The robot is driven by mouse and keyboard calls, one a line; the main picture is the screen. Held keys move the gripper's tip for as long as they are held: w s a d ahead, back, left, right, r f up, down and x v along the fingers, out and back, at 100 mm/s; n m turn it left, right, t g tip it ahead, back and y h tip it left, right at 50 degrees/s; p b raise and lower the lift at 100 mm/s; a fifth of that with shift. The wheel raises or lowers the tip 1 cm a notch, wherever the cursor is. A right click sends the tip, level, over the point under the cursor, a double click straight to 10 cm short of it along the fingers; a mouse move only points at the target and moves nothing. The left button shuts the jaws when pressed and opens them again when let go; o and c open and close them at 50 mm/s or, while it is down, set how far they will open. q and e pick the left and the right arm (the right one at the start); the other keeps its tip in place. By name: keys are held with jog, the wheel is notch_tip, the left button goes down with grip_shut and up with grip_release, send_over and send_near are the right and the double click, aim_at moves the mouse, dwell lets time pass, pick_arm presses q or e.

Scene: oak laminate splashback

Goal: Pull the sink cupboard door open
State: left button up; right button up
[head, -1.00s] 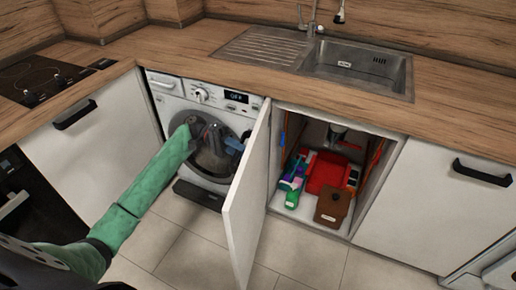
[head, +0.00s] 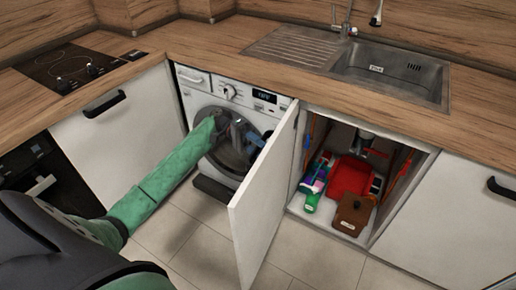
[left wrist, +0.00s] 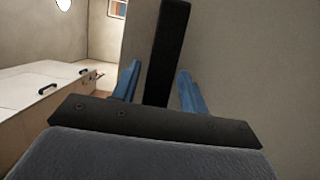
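The white sink cupboard door (head: 262,208) stands wide open, swung out to the left of the cupboard under the sink. My left gripper (head: 257,139) is at the door's outer face, on the washing machine side. In the left wrist view, its two blue fingers (left wrist: 160,90) are apart, one on each side of the upright black door handle (left wrist: 167,50). Gaps show between fingers and handle. The handle is hidden in the head view. My right gripper is not in view.
The open cupboard (head: 341,226) holds a red tub (head: 350,179), a brown container (head: 354,214) and colourful bottles (head: 314,186). A washing machine (head: 216,97) stands left of the door, behind my left forearm. Tiled floor (head: 316,266) in front is clear.

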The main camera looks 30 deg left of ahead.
pick_arm(q)
jog(key=shift+w+a, duration=0.1)
jog(key=shift+a, duration=0.2)
jog(key=b+v, duration=0.1)
jog(key=v, duration=0.6)
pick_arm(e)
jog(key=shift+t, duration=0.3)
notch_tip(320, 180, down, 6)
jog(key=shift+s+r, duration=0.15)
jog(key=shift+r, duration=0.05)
pick_arm(q)
jog(key=shift+a, duration=0.1)
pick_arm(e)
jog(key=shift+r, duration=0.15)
